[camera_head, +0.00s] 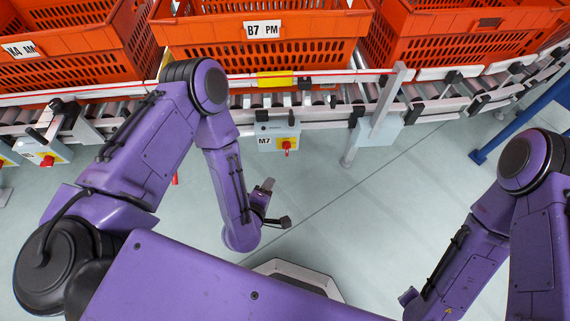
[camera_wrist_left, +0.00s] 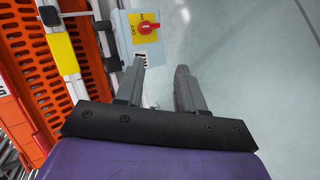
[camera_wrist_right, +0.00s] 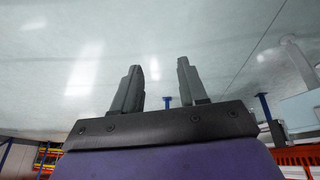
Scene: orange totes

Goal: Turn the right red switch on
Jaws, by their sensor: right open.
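The right red switch (camera_head: 287,146) sits on a yellow plate on the grey M7 box (camera_head: 277,136) below the conveyor. In the left wrist view the red switch (camera_wrist_left: 149,29) is just beyond the left fingertip, with "OFF" lettering beside it. My left gripper (camera_head: 270,204) is below the box in the head view, apart from the switch. Its fingers (camera_wrist_left: 160,68) are spread and empty. Another red switch (camera_head: 47,160) is on a box at the far left. My right gripper's fingers (camera_wrist_right: 158,66) are open and empty over the floor, away from both switches.
Orange totes (camera_head: 265,30) stand on the roller conveyor (camera_head: 330,118) along the back. A metal post (camera_head: 385,105) with a grey box (camera_head: 378,132) stands right of the M7 box. The floor (camera_head: 350,220) between my arms is clear.

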